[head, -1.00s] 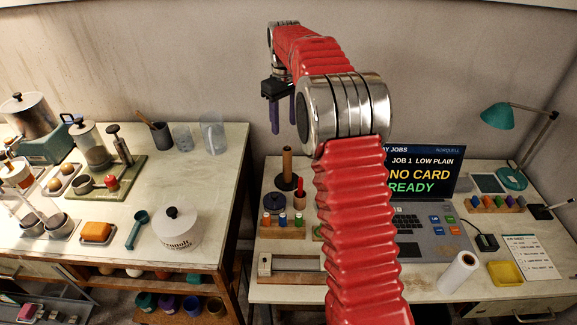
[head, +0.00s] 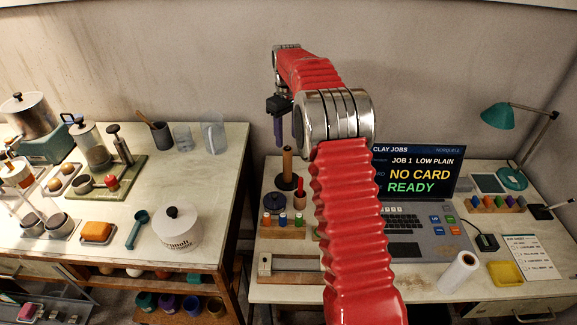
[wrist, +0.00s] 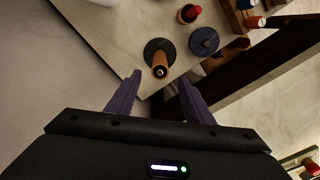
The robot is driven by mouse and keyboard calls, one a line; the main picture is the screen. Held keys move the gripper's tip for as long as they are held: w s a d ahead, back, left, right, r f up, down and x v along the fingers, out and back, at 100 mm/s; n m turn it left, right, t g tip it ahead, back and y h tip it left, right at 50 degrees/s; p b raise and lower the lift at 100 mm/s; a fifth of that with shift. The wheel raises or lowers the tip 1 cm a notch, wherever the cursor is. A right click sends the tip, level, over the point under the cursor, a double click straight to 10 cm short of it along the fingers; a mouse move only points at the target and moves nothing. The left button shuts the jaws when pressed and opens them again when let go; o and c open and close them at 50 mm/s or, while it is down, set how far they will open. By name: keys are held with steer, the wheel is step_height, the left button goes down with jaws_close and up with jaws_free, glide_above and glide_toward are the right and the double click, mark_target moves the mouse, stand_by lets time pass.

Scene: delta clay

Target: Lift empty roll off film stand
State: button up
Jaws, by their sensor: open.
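The empty roll is a bare brown tube (head: 287,161) standing upright on the dark round base of the film stand (head: 287,182), at the back left of the right-hand bench. In the wrist view the roll (wrist: 160,66) is seen nearly from above on its dark base (wrist: 153,52). My gripper (head: 287,132) is open and empty, its purple fingers pointing down just above the roll's top in the head view. In the wrist view the gripper (wrist: 158,88) has its two fingertips apart, with the roll's near end showing between and slightly beyond them.
A dark blue disc (head: 275,201) and a rack of small coloured bottles (head: 276,228) stand close in front of the stand. The screen (head: 418,172) is to the right. A gap separates this bench from the left bench (head: 190,225).

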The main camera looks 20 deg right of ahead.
mark_target(288, 146)
steer(key=shift+f, duration=2.65)
steer(key=shift+s+f, duration=0.1)
steer(key=shift+f, duration=2.5)
steer(key=c, duration=1.1)
